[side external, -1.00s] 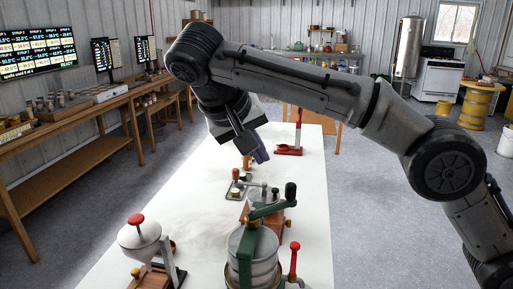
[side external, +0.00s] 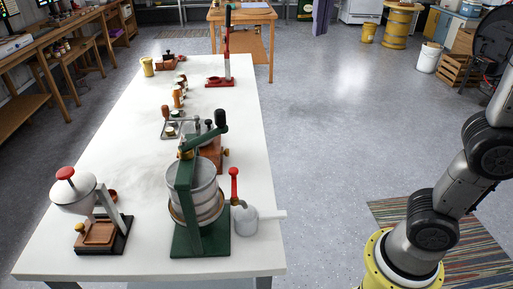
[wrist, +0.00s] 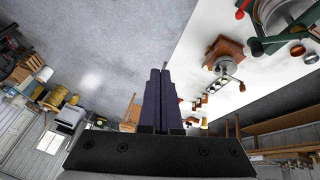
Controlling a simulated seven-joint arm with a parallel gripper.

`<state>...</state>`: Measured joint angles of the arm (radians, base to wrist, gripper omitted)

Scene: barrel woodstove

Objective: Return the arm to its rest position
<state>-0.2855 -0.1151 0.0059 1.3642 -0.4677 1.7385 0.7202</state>
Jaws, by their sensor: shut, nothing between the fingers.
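My gripper (wrist: 157,100) shows in the wrist view with its two dark fingers side by side and touching, with nothing between them. It is out of frame in the side external view, where only my lower arm shows at the right, folded up and clear of the table. The long white table (side external: 120,140) stands to the left of my arm. In the wrist view the white table (wrist: 200,45) is tilted at the upper right, away from the fingers.
On the table stand a green-framed press (side external: 185,205), a white-hopper grinder (side external: 85,200), a small metal pot (side external: 245,218), a red upright tool (side external: 227,60) and several small items. A striped rug (side external: 465,240) lies by my base. Grey floor (side external: 330,130) is open between table and arm.

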